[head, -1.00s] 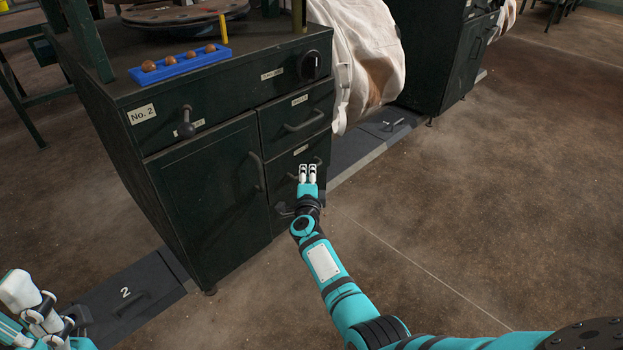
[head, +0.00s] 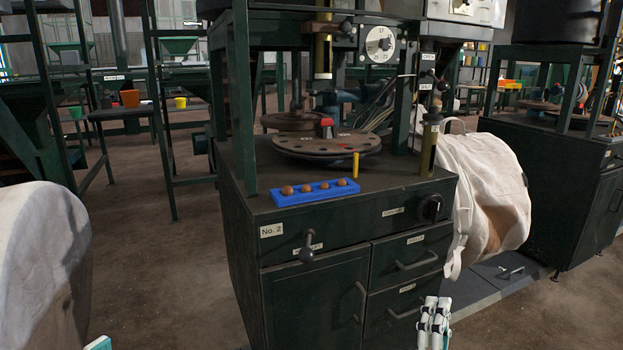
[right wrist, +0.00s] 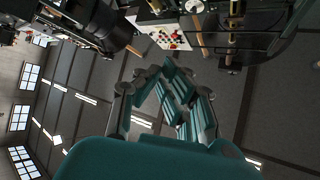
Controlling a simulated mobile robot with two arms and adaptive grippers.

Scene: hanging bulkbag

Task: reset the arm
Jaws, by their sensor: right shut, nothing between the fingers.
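My right gripper (head: 433,312) shows at the bottom of the head view, in front of the lower drawers of the green cabinet (head: 240,270). Its white fingers are together and nothing is between them. In the right wrist view its teal fingers (right wrist: 178,90) point up and away from the lens, with no object held. Only a small teal and white piece of my left side shows at the bottom left edge of the head view; its fingers cannot be made out.
The cabinet carries a round turntable (head: 326,142) and a blue holder (head: 315,192) with several brown balls. A white bulk bag (head: 485,185) hangs at its right, another (head: 40,250) at the far left. Drawer handles (head: 417,262) and a lever knob (head: 306,254) stick out.

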